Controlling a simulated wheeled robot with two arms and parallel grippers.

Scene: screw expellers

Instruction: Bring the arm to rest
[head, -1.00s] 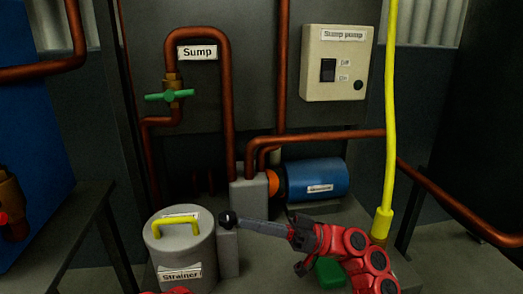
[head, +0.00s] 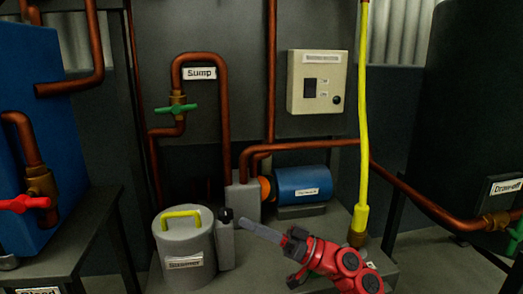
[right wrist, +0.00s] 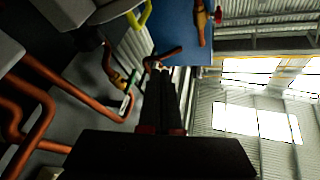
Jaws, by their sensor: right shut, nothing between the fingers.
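My right arm (head: 345,268), red with dark joints, comes in at the bottom right of the head view. Its right gripper (head: 245,224) points up and to the left, grey fingers together and empty. The fingertips appear just right of a black knob (head: 226,214) on a grey post beside the strainer; I cannot tell whether they touch. In the right wrist view the shut dark fingers (right wrist: 165,95) point toward a blue panel (right wrist: 183,35), with nothing between them. My left gripper is not in view.
The grey strainer (head: 187,262) has a yellow handle. Behind stand the blue pump (head: 300,184), copper sump pipe (head: 224,120) with green valve handle (head: 177,109), and switch box (head: 316,82). A yellow hose (head: 363,120) hangs at right. A red valve handle (head: 25,203) is at left.

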